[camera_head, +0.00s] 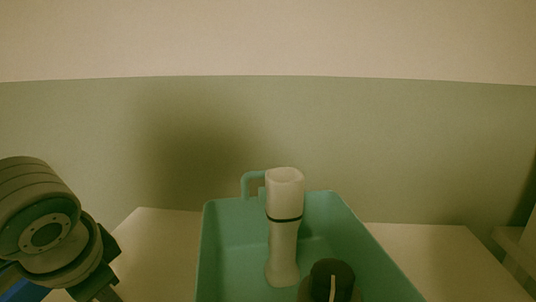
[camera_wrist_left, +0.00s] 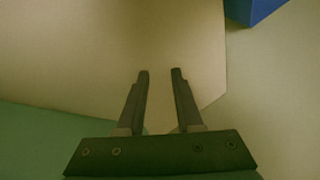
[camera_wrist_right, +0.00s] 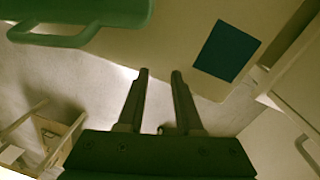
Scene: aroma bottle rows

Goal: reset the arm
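My left arm comes in at the lower left in the head view, beside the teal crate (camera_head: 212,245); its fingertips are cut off by the lower edge. In the left wrist view my left gripper (camera_wrist_left: 160,72) is open, with nothing between its fingers, over a pale surface. In the right wrist view my right gripper (camera_wrist_right: 160,72) is open and empty near the edge of a pale table. The right arm does not show in the head view. A pale bottle (camera_head: 284,240) with a dark band stands in the crate, with a dark-capped object (camera_head: 332,280) in front of it.
The pale table (camera_head: 160,235) has bare room on both sides of the crate. A blue object (camera_wrist_left: 252,10) is at the left wrist view's top right. The right wrist view shows the teal handle (camera_wrist_right: 85,36), a dark blue square (camera_wrist_right: 226,50) and a wooden frame (camera_wrist_right: 60,135).

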